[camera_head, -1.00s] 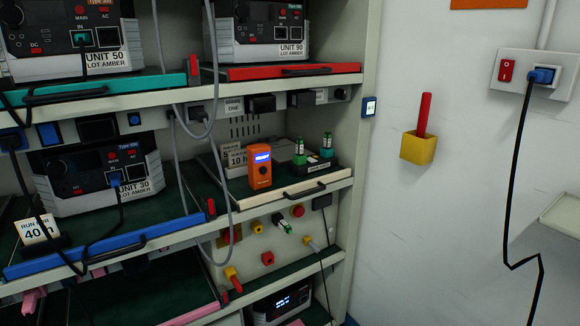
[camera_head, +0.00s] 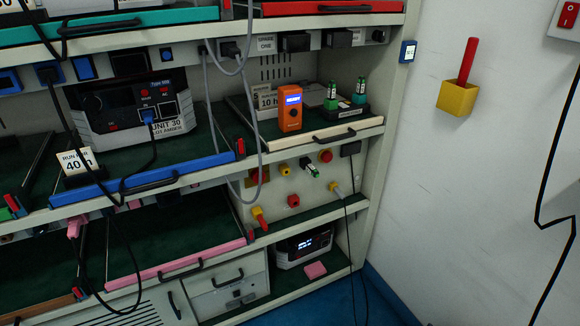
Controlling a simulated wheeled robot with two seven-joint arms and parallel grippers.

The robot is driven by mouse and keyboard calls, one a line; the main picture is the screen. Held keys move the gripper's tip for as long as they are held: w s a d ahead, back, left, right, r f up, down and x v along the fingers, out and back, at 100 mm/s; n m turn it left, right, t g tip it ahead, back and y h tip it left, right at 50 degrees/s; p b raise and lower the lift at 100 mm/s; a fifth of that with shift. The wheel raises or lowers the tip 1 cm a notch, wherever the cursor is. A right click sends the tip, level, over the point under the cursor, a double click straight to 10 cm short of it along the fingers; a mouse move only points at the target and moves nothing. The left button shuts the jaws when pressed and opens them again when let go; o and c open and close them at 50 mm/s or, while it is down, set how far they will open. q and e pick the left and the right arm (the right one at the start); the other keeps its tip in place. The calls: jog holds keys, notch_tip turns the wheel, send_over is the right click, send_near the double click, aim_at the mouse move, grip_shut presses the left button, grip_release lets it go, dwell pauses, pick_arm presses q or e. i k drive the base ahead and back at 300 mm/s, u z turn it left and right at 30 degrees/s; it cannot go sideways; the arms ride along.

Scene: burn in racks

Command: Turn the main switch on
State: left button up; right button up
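Neither of my grippers is in view. UNIT 30 (camera_head: 135,103), a grey and black power unit, stands on the blue-edged shelf at left with a cable plugged into its front. It has small red controls on its face; their on or off position is too small to tell. A red rocker switch (camera_head: 568,14) on a white wall plate is at the top right corner, partly cut off. On the rack's lower panel are a red round button (camera_head: 325,156), a red square knob (camera_head: 293,201) and a yellow knob (camera_head: 285,169). I cannot tell which is the main switch.
An orange meter (camera_head: 290,108) and green batteries stand on the middle shelf. A unit with a lit display (camera_head: 303,246) and a pink block (camera_head: 315,270) are on the bottom shelf. Grey and black cables hang in front. A yellow wall holder (camera_head: 458,98) is at right.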

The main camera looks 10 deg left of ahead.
aim_at(255, 176)
jog(key=u, duration=3.45)
jog(key=i, duration=0.45)
jog(key=z, duration=2.45)
jog(key=i, duration=0.5)
